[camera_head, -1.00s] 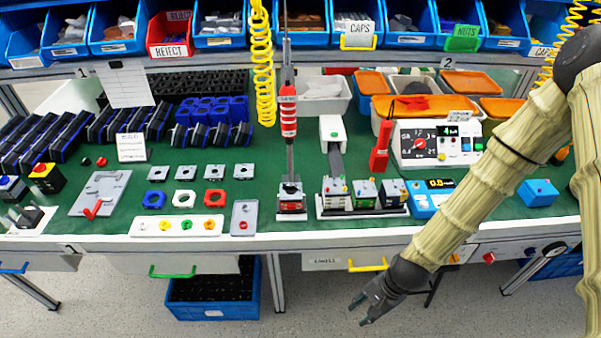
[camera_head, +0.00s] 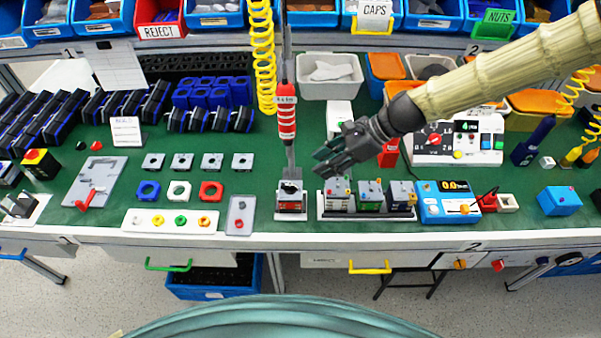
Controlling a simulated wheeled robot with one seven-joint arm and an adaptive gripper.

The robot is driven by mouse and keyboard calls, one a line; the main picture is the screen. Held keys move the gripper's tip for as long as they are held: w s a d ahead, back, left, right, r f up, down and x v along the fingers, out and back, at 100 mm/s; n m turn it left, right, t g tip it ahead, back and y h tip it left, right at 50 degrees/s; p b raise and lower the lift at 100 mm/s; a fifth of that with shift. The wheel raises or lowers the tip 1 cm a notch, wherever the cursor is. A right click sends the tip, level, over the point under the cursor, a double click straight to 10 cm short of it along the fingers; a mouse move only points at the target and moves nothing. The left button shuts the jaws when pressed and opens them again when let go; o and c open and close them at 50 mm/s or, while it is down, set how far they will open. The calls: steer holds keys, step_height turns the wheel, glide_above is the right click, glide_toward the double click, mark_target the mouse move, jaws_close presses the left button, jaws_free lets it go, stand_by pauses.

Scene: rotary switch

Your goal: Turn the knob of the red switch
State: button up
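A small red rotary switch (camera_head: 498,264) sits on the white front panel below the table's right edge, between an orange knob (camera_head: 460,263) and a dark knob (camera_head: 542,262). Its knob is too small to read its angle. Another red dial (camera_head: 434,140) is on a white instrument panel on the table. My gripper (camera_head: 323,161) is over the middle of the table, with its fingers pointing left, apart and empty. It is well up and left of the red switch and left of the dial. My arm comes in from the upper right.
The green bench top carries small devices in a row (camera_head: 367,212), a blue meter (camera_head: 446,205), a blue box (camera_head: 559,200) and a red screwdriver (camera_head: 287,112). Blue bins (camera_head: 218,12) line the back.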

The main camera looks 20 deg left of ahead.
mark_target(292, 184)
steer(key=x, duration=0.3)
steer(key=p+x, duration=0.1)
steer(key=x, duration=0.2)
steer(key=p+x, duration=0.1)
steer(key=x, duration=0.2)
steer(key=shift+s+a+f, duration=0.15)
steer(key=shift+s+a, duration=0.15)
steer(key=shift+s, duration=0.05)
steer(key=shift+s+a, duration=0.1)
steer(key=shift+a, duration=0.05)
steer(key=shift+f, duration=0.1)
steer(key=shift+c, duration=0.2)
jaws_close()
